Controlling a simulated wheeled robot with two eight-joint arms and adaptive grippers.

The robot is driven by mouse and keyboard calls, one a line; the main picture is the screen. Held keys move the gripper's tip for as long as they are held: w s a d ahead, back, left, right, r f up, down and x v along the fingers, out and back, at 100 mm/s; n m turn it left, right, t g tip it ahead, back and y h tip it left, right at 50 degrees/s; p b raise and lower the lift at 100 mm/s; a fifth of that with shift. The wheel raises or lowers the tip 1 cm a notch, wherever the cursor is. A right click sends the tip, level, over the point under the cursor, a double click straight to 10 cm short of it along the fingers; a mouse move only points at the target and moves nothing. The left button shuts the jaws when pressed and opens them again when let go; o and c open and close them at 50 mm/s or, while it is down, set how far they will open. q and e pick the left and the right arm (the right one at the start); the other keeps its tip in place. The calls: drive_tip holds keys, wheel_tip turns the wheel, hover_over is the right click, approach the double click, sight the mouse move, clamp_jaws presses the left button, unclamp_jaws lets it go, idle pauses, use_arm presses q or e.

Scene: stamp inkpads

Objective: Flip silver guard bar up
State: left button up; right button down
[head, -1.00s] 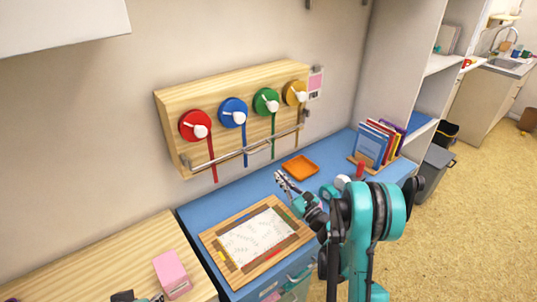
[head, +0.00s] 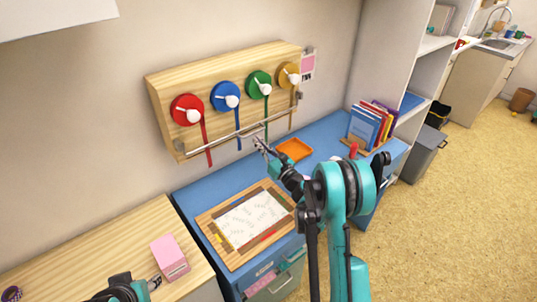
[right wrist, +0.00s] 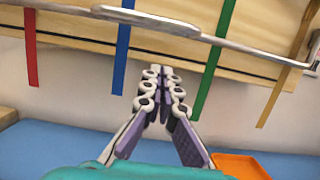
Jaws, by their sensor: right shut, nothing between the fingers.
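The silver guard bar (head: 215,143) runs across the lower front of the wooden ribbon board (head: 165,100), in front of the hanging ribbons. In the right wrist view the bar (right wrist: 237,46) crosses the top, with a flat plate (right wrist: 150,18) along its middle. My right gripper (head: 260,141) is just below the bar, near its middle. It is shut and empty; its fingertips (right wrist: 163,72) point up toward the bar, with a gap seen in the right wrist view. My left gripper (head: 156,282) is low at the left, far from the bar; its finger opening is too small to judge.
An orange tray (head: 294,150) and a framed paper (head: 250,218) lie on the blue desk (head: 188,198). Books (head: 368,126) stand at the right.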

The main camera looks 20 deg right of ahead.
drive_tip(key=shift+s+d+r+b, duration=0.1)
drive_tip(key=shift+s+r, duration=0.15)
drive_tip(key=shift+r, duration=0.35)
drive_tip(key=shift+s+d+r+b, duration=0.15)
drive_tip(key=shift+s+r, duration=0.1)
drive_tip(key=shift+r, duration=0.3)
drive_tip(key=shift+s+d+r+b, duration=0.1)
drive_tip(key=shift+s+r, duration=0.15)
drive_tip(key=shift+r, duration=0.35)
drive_tip(key=shift+r, duration=0.1)
drive_tip(key=shift+s+r+g+p, duration=0.25)
drive_tip(key=shift+g+p, duration=0.25)
drive_tip(key=shift+p, duration=0.15)
drive_tip(key=shift+d, duration=0.1)
